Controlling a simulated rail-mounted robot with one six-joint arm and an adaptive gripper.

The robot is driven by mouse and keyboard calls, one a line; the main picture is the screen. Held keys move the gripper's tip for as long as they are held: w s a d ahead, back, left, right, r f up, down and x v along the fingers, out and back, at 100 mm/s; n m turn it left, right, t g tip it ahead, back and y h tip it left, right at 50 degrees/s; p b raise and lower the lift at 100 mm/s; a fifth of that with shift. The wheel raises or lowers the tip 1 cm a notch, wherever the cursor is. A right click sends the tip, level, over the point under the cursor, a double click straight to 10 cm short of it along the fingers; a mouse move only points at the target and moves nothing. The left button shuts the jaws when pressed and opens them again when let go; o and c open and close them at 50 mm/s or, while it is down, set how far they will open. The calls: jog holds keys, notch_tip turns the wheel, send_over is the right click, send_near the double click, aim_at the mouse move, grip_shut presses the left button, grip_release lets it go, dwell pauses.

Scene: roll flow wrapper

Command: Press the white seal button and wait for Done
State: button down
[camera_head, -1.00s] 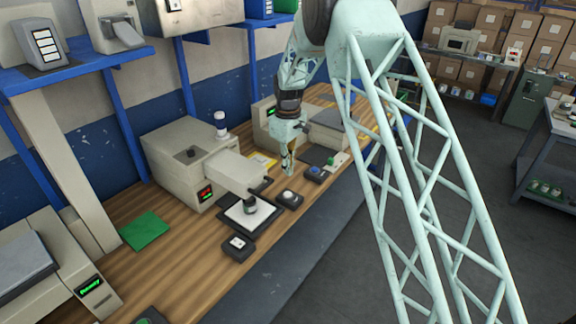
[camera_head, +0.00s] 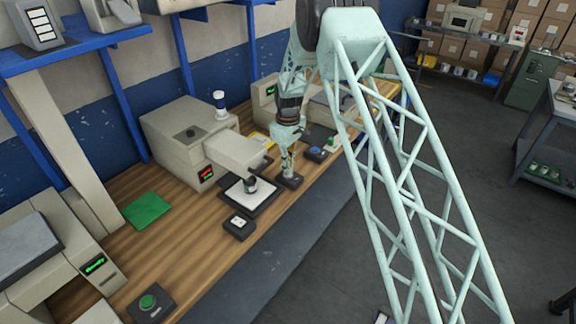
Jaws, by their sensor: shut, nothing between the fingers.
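The beige machine (camera_head: 185,140) stands behind and to the left, with a head over a dark-edged white plate (camera_head: 262,195). A small dark object (camera_head: 250,185) is on the plate under the head.
Another dark box (camera_head: 239,225) with a white face sits in front of the plate. A blue-button box (camera_head: 316,152) is to the right of my gripper. A green pad (camera_head: 147,209) and a green-button box (camera_head: 151,303) are on the left. Bare wooden bench lies between.

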jog(key=shift+f, duration=0.1)
dwell(0.3)
jog(key=shift+s+f+b, duration=0.1)
jog(key=shift+f+b, duration=0.6)
jog(key=shift+f, duration=0.2)
jog(key=shift+r, duration=0.1)
notch_tip(320, 180, up, 14)
jog(key=shift+r, duration=0.15)
dwell(0.7)
dwell(0.6)
